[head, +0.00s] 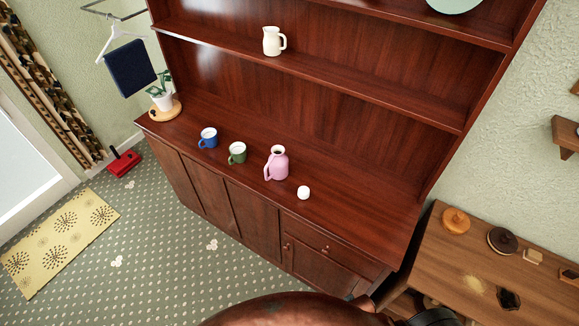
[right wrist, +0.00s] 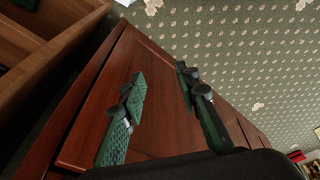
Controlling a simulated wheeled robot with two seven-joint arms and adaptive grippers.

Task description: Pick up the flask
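The flask is most likely the pink jug-like vessel (head: 277,165) with a side handle, standing upright on the dark wood counter of the cabinet (head: 350,225) in the head view. A small white rounded object (head: 303,192) sits just to its right, apart from it. My right gripper (right wrist: 162,78) shows in the right wrist view, its green-padded fingers spread with nothing between them. It is in front of the cabinet's wooden doors, and the flask is not in that view. My left gripper is not in view.
A green mug (head: 237,153) and a blue mug (head: 208,138) stand left of the flask, then a potted plant (head: 161,98). A cream jug (head: 273,41) is on the shelf above. A side table (head: 440,255) with small items is at right. A round reddish-brown surface (head: 285,312) fills the bottom edge.

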